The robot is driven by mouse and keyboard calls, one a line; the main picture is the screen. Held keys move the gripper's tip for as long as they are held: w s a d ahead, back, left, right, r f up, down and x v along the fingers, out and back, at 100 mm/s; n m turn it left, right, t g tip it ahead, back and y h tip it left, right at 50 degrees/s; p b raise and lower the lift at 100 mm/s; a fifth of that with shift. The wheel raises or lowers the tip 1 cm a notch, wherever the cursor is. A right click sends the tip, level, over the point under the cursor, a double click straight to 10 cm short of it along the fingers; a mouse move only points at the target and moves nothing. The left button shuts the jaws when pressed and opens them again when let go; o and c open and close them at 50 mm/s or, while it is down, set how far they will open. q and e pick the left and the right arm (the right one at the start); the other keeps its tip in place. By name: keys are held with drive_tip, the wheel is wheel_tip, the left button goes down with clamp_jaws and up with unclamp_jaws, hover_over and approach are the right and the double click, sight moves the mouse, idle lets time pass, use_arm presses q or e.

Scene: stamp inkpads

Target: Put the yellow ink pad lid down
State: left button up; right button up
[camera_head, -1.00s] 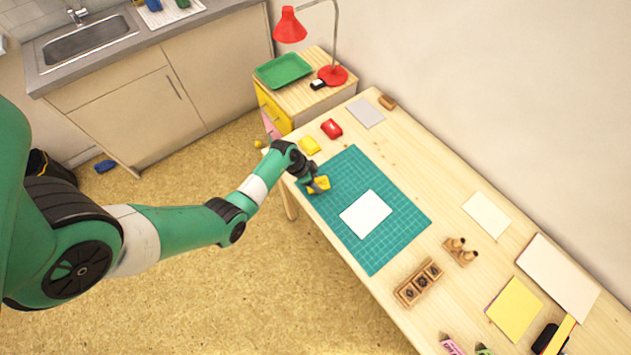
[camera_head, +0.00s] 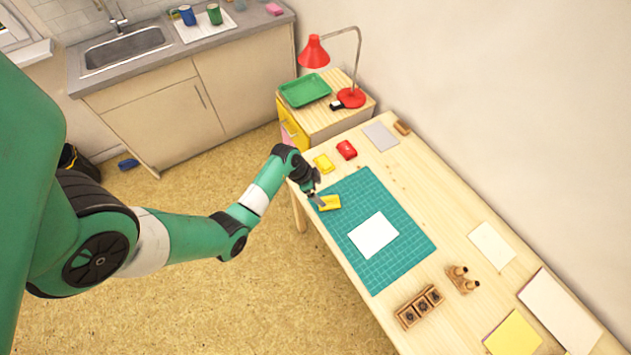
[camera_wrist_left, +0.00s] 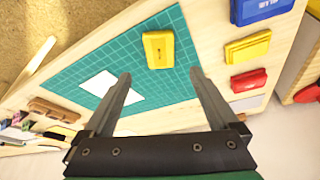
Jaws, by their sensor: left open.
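The yellow ink pad lid (camera_head: 330,202) lies on the left corner of the green cutting mat. It also shows in the left wrist view (camera_wrist_left: 159,49), lying flat on the mat. My left gripper (camera_head: 319,188) is open and empty, close beside and above the lid. In the left wrist view the fingertips of my left gripper (camera_wrist_left: 160,74) are spread apart, with the lid beyond them and nothing between them. The yellow ink pad (camera_head: 323,163) sits on the bare wood beside the mat, and in the left wrist view (camera_wrist_left: 248,46). My right gripper is out of view.
A red ink pad (camera_head: 346,149) stands beside the yellow one; a blue one (camera_wrist_left: 262,10) shows in the wrist view. White paper (camera_head: 373,235) lies on the cutting mat (camera_head: 392,275). A stamp holder (camera_head: 419,307) stands near the front edge. The mat around the paper is clear.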

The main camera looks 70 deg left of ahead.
use_arm(q)
drive_tip(key=v, duration=0.3)
drive_tip(key=shift+s+r+p, duration=0.1)
drive_tip(key=shift+r+p, duration=0.05)
drive_tip(key=shift+p, duration=0.25)
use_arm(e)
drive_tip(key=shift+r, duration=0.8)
